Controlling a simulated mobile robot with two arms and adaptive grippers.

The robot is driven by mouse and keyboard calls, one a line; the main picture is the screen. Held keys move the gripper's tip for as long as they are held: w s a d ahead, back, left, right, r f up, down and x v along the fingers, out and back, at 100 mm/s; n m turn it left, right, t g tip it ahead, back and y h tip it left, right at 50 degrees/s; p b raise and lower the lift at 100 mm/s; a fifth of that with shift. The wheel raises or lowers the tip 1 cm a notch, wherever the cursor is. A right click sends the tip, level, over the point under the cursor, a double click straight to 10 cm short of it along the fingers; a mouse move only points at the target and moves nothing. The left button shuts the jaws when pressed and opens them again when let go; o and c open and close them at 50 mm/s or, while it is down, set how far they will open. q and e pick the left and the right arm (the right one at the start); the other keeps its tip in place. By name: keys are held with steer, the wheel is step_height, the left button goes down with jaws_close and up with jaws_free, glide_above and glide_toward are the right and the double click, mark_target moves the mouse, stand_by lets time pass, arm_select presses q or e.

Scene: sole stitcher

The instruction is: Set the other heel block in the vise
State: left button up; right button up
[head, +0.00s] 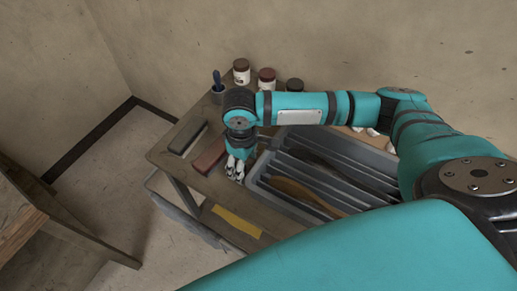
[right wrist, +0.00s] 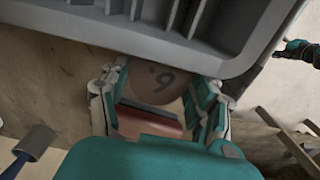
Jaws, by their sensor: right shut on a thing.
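My right gripper (head: 236,170) is at the wooden bench, beside the left end of a grey slotted tray (head: 262,165). In the right wrist view the right gripper (right wrist: 158,95) is shut on a tan, rounded heel block (right wrist: 150,88) with a dark numeral, 6 or 9, on its face. The head view does not show the block clearly. A teal and black gripper end, seemingly my left gripper (right wrist: 298,50), shows small at the right edge of the wrist view; its jaws are unclear. I see no vise in either view.
A red block (head: 210,156) and a dark grey block (head: 188,137) lie on the bench (head: 165,155) left of the gripper. A cup with a blue-handled tool (head: 217,88) and several jars (head: 267,80) stand behind. Another wooden table (head: 60,215) is at far left, with open floor between.

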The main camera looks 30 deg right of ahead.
steer(key=w+d, duration=0.2)
steer(key=d, duration=0.1)
steer(key=w+d, duration=0.1)
steer(key=d, duration=0.1)
steer(key=shift+d, duration=0.15)
steer(key=shift+w+f+p, duration=0.1)
steer(key=shift+f+p, duration=0.2)
steer(key=shift+f, duration=1.45)
steer(key=shift+f, duration=0.1)
steer(key=o, duration=1.1)
steer(key=shift+o, duration=0.2)
